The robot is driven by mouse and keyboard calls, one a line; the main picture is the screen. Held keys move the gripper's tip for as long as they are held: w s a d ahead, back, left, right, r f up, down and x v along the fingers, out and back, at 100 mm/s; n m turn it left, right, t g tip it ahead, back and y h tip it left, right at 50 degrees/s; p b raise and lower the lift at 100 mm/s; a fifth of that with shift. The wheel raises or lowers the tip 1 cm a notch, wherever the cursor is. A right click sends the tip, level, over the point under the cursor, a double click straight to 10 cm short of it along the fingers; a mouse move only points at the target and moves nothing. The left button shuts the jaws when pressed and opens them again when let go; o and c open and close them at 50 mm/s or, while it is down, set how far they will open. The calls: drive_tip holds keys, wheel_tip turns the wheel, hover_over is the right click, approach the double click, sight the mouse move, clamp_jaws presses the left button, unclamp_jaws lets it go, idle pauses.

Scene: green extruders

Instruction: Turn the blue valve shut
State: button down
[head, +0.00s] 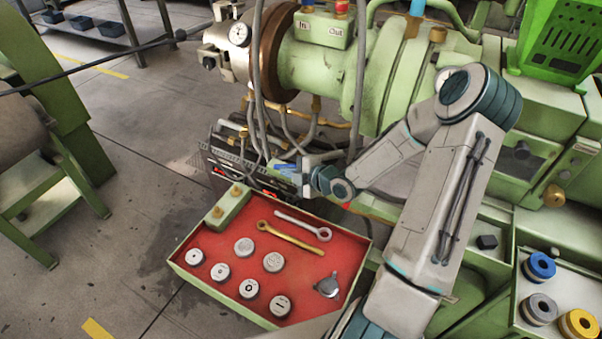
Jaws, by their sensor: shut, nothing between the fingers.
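A small blue part (284,166), which looks like the handle of the blue valve, shows low under the green extruder barrel, among hoses and brass fittings. My gripper (301,170) is just to its right, at the end of my arm, which reaches in from the lower right. The gripper is shut with nothing held. Its fingertips are small and partly lost against the machine, so I cannot tell whether they touch the blue part. The exact turn of the handle is also unclear.
Hoses (260,95) hang left of my gripper. A red-lined tray (229,296) with round pieces, wrenches and a grey part lies below. The green barrel (330,75) is above. A block labelled In and Out (322,28) sits on top. Open floor lies left.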

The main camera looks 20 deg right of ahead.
drive_tip(key=shift+w+d+f+p, duration=0.2)
drive_tip(key=shift+w+d+f, duration=0.1)
drive_tip(key=shift+w+f, duration=0.3)
drive_tip(key=shift+w+d+f+p, duration=0.15)
drive_tip(key=shift+w+d+f, duration=0.2)
drive_tip(key=shift+w, duration=0.4)
drive_tip(key=shift+w, duration=0.1)
